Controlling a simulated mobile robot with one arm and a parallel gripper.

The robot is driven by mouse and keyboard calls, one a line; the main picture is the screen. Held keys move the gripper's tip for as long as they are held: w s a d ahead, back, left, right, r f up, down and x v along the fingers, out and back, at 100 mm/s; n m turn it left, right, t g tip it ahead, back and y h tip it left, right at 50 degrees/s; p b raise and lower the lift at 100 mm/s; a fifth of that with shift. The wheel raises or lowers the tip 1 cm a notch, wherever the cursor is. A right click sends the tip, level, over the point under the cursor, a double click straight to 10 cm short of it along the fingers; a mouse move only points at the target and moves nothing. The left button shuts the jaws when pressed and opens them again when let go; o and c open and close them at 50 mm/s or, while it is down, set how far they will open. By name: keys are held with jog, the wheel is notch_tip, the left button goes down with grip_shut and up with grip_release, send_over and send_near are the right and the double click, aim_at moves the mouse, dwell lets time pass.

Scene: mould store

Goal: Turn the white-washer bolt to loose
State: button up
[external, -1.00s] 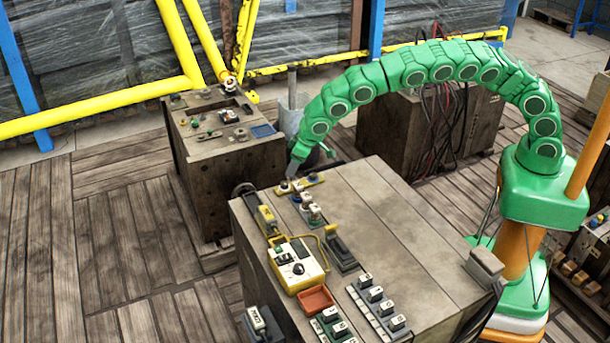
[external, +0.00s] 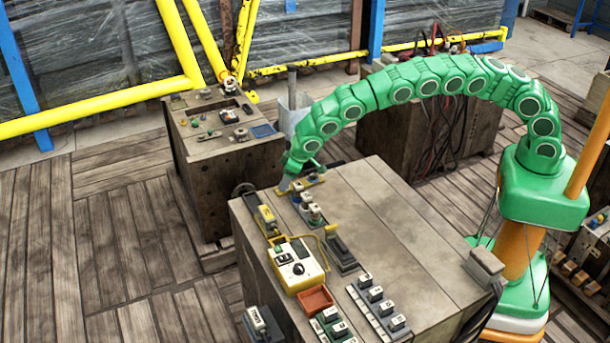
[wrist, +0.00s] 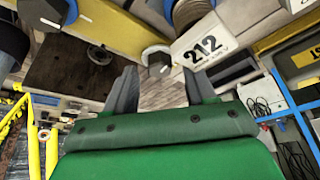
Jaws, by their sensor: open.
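My gripper (external: 284,185) is at the far left corner of the wooden bench, beside a yellow plate (external: 313,180). In the wrist view my gripper (wrist: 160,72) has its two grey fingers apart, with nothing between them. Beyond the fingers, the yellow plate (wrist: 108,25) carries two hex bolt heads. One bolt (wrist: 157,60) lies in line with the gap between the fingertips; the other bolt (wrist: 48,10) is at the upper left, cut by the picture edge. Neither is touched by the fingers.
On the bench are several small valves or knobs (external: 308,207), a yellow control box (external: 297,265) and a red tray (external: 315,299). The bench's right half is largely clear.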

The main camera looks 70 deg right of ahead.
jog(key=shift+w+f, duration=0.15)
jog(key=shift+f, duration=0.15)
grip_shut()
dwell(0.3)
